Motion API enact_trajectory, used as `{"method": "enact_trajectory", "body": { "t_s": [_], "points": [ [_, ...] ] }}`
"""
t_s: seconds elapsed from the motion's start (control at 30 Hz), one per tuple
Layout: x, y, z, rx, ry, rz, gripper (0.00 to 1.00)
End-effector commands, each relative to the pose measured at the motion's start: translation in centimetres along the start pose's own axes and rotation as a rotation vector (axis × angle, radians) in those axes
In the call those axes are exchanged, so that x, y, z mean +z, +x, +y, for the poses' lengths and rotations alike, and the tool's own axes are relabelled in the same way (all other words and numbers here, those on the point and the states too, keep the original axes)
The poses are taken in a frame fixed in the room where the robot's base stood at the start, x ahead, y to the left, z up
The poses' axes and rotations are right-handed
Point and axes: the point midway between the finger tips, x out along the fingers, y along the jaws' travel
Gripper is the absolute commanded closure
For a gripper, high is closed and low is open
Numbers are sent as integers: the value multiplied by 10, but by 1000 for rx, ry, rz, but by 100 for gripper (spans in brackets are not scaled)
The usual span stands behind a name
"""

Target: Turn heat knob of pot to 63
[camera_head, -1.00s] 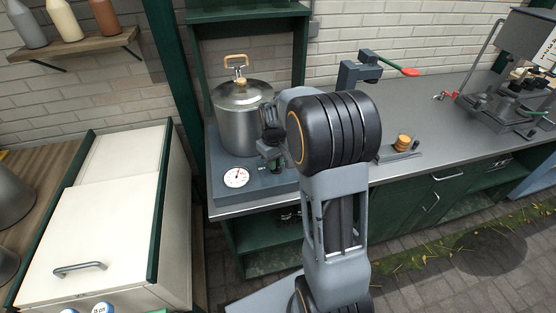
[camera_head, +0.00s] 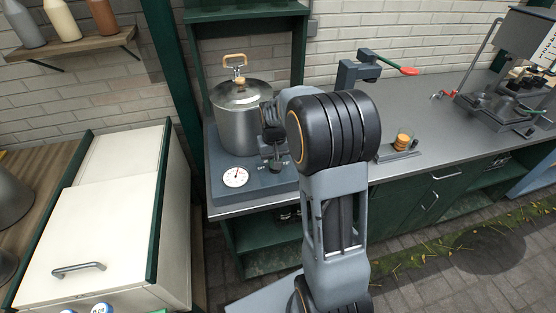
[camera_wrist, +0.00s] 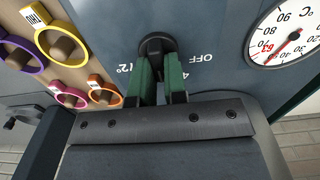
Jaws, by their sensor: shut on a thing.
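The steel pot (camera_head: 238,124) with a lid and a tan handle stands on a grey heating base (camera_head: 222,199). Its black heat knob (camera_wrist: 157,44) is on the base's panel, with OFF and other partly hidden markings beside it. My gripper (camera_wrist: 160,68) has its green fingers shut on the knob; it also shows in the head view (camera_head: 274,160), partly behind my arm. The round white dial in °C (camera_wrist: 288,32) has a red 63 mark and a red needle; it also shows in the head view (camera_head: 235,177). The exact reading is unclear.
Coloured rings around tan pegs (camera_wrist: 60,47) line the left of the wrist view. A grey counter (camera_head: 440,120) runs right, with a red-handled press (camera_head: 370,68) and a small orange stack (camera_head: 403,140). A white cabinet (camera_head: 100,225) stands left.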

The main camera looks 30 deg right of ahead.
Motion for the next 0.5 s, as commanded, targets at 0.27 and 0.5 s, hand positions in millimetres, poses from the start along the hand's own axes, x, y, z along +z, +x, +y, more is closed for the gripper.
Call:
{"method": "enact_trajectory", "body": {
  "t_s": [0.27,0.5],
  "points": [
    [-1,-1,3,1,209,5,100],
    [0,-1,5,0,336,5,100]
  ]
}}
